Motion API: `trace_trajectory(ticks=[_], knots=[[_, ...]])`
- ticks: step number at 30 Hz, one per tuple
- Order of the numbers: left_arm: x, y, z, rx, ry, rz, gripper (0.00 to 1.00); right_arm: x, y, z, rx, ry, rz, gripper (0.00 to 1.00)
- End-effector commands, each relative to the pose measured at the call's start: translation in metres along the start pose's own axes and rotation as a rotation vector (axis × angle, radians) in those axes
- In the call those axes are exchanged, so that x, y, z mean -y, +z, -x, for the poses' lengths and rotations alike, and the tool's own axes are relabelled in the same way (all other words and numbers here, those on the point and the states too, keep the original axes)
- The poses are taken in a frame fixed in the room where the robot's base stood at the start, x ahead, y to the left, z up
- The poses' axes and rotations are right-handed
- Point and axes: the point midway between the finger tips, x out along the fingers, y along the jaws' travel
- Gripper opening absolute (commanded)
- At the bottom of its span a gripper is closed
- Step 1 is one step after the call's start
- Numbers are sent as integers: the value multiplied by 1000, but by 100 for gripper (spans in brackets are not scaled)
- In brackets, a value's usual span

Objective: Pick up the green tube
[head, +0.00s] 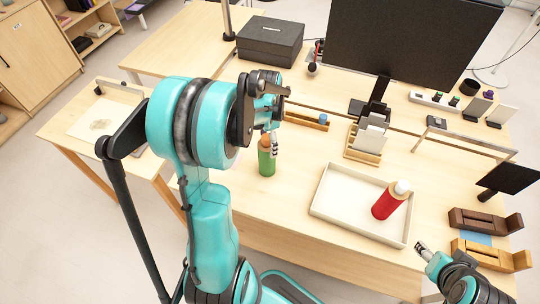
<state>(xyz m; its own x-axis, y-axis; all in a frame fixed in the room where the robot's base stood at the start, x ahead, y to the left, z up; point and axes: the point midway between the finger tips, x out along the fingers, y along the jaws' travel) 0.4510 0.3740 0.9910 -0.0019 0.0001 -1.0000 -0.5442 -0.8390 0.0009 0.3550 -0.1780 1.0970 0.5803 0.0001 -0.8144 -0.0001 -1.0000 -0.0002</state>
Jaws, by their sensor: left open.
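The green tube (266,163) stands upright on the wooden table, left of the white tray. Its top is partly hidden by my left gripper (272,135). The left gripper is open at the tube's top, with a finger in front of its upper right side. I cannot tell whether they touch. My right gripper (422,249) is at the lower right, near the table's front edge. Its jaw opening cannot be made out.
The white tray (330,209) holds a red bottle (388,204) with a pale cap. Behind are a wooden card holder (363,154), a low wooden tray (300,120), a black box (270,40) and a large monitor (400,40). Brown wooden holders (487,221) stand at the right.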

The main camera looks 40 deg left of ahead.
Motion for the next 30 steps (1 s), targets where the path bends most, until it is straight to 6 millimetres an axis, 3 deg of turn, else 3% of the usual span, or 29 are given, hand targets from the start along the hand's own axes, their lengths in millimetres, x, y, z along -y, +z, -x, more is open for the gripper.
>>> trace_trajectory(ticks=[15, 23, 30], knots=[[6, 2, -67, 0, 0, 1, 79, 0, 15, -20, 0, 0, 0, 54], [6, 2, -70, 0, 0, 1, 79, 0, 14, -20, 0, 0, 0, 54], [6, 2, -70, 0, 0, 0, 18, 0, 14, -20, 0, 0, 0, 54]])
